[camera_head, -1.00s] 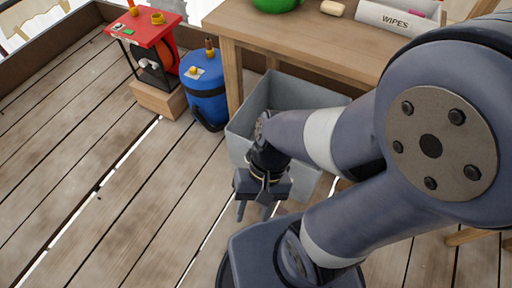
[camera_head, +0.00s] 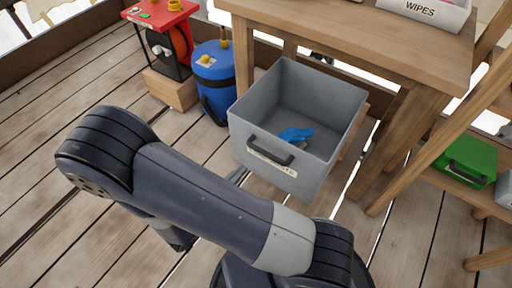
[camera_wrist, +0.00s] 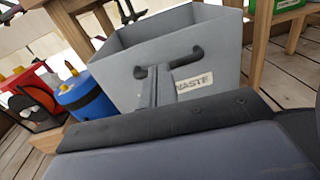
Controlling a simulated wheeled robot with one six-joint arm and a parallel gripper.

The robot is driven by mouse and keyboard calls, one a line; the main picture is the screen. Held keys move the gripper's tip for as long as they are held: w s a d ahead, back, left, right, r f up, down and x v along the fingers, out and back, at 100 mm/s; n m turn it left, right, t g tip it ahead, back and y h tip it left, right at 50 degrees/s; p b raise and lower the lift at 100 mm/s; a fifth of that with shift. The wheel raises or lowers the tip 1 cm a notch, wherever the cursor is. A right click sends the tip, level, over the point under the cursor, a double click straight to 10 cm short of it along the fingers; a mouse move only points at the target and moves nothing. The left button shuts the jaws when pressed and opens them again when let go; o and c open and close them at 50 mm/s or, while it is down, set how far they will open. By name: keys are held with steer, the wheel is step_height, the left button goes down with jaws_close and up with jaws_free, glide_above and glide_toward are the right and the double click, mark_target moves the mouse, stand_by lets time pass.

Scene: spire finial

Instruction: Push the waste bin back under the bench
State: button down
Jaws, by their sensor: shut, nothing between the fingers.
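The waste bin (camera_head: 312,176) is an open grey box with a dark handle and a label on its front; a blue crumpled thing lies inside. It stands on the deck at the wooden bench (camera_head: 352,32), its front sticking out past the bench edge. In the wrist view the bin (camera_wrist: 225,60) shows part of its label, reading "WASTE". My gripper (camera_wrist: 155,84) is shut and empty, its fingers in front of the bin's front wall by the handle. I cannot tell whether they touch it. In the head view my arm hides most of the gripper.
A blue tank (camera_head: 213,80) and a red-topped stand (camera_head: 165,35) on a wooden block are left of the bin. A bench leg (camera_head: 398,140) is close on the bin's right. A green box (camera_head: 468,160) sits on a shelf at right. The deck at left is open.

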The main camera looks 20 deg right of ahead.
mark_target(266, 133)
steer(key=shift+n+t, duration=0.6)
steer(key=x, duration=0.4)
steer(key=b+x, duration=0.1)
steer(key=x, duration=0.3)
steer(key=w+a+f+b+x, duration=0.1)
steer(key=x, duration=0.4)
steer(key=shift+w+d, duration=0.1)
steer(key=shift+w, duration=0.1)
